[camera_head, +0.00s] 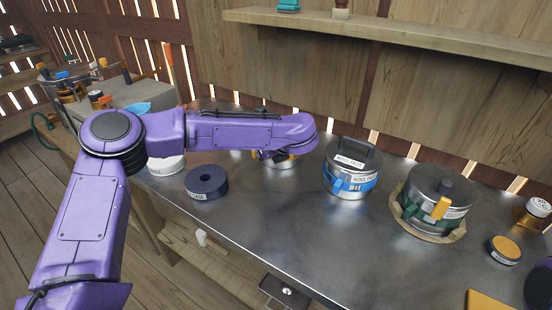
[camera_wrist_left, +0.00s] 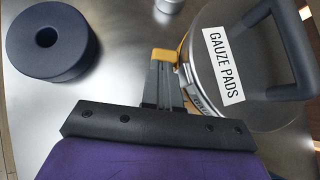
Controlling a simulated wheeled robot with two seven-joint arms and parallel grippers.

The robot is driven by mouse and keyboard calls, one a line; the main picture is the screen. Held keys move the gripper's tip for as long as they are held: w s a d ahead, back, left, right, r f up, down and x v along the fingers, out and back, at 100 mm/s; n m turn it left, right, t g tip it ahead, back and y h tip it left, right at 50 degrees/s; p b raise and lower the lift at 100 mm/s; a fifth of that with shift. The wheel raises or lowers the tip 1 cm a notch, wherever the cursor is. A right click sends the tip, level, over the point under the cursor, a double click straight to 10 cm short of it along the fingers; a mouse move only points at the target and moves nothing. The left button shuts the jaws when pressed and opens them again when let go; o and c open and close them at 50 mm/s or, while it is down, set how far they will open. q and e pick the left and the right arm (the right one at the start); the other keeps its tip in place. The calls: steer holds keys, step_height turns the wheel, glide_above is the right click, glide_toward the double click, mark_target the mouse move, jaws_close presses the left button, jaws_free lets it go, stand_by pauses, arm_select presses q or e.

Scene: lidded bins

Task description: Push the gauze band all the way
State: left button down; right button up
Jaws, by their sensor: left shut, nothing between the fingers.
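The gauze pads bin (camera_head: 278,160) stands on the metal bench, mostly hidden behind my left arm in the head view. The left wrist view shows its grey lid, labelled GAUZE PADS (camera_wrist_left: 224,65), with a dark handle. A strip of its yellow-orange band (camera_wrist_left: 183,46) shows at the bin's left side. My left gripper (camera_wrist_left: 165,60) is shut and empty, its tips beside that side of the bin, close to the band. I cannot tell whether they touch. My right gripper is not in view.
A blue-banded lidded bin (camera_head: 350,172) and a green-banded pot (camera_head: 435,200) stand to the right. A round yellow-topped tin (camera_head: 504,250) is farther right. The bench front (camera_head: 300,225) is clear.

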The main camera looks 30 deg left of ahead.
arm_select(q)
steer(key=shift+w+a+b, duration=0.15)
steer(key=shift+a+b, duration=0.25)
steer(key=shift+a, duration=0.35)
steer(key=shift+w+d, duration=0.2)
steer(key=shift+d, duration=0.65)
steer(key=s+d, duration=0.1)
steer(key=d, duration=0.1)
steer(key=s+d+b, duration=0.1)
steer(key=shift+s+d+r, duration=0.35)
steer(key=shift+d+r, duration=0.05)
steer(key=s+v, duration=0.1)
steer(key=v, duration=0.7)
steer(key=shift+r+b, duration=0.25)
steer(key=shift+b, duration=0.1)
